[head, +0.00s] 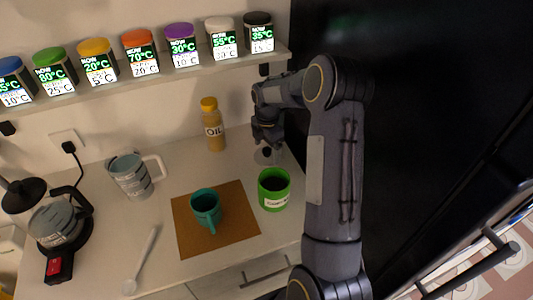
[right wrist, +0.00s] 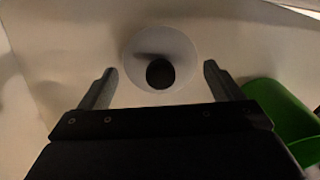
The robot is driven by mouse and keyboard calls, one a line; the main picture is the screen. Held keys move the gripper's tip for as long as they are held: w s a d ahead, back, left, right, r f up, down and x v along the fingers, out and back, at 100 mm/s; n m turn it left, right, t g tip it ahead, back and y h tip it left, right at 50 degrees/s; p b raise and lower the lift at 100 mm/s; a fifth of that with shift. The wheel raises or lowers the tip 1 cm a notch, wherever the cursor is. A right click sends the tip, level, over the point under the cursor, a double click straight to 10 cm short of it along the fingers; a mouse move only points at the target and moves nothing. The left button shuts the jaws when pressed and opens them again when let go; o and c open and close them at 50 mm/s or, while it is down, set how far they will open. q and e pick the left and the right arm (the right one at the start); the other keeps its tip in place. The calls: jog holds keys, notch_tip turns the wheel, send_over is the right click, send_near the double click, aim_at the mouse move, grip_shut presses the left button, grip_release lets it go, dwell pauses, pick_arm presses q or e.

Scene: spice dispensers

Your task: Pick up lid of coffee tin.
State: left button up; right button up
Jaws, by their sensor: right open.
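The lid (head: 268,157) is a pale round disc with a dark knob, lying on the counter behind the green coffee tin (head: 274,193). The tin stands upright with its top open and a white label on its front. My right gripper (head: 267,143) is just above the lid. In the right wrist view the lid (right wrist: 183,52) and its dark knob lie between the two spread fingers of the gripper (right wrist: 160,80), which is open and empty. The green tin (right wrist: 285,115) shows at the right there. My left gripper is not in view.
A teal mug (head: 205,207) stands on a brown mat (head: 240,222). An oil bottle (head: 213,130) stands at the back. A glass jug (head: 130,178), a kettle (head: 58,228) and a white spoon (head: 140,262) are to the left. A shelf of spice dispensers (head: 140,58) runs above.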

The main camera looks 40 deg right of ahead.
jog(key=shift+f, duration=0.55)
jog(key=shift+s+a+f, duration=0.1)
jog(key=shift+s, duration=0.05)
jog(key=c, duration=1.8)
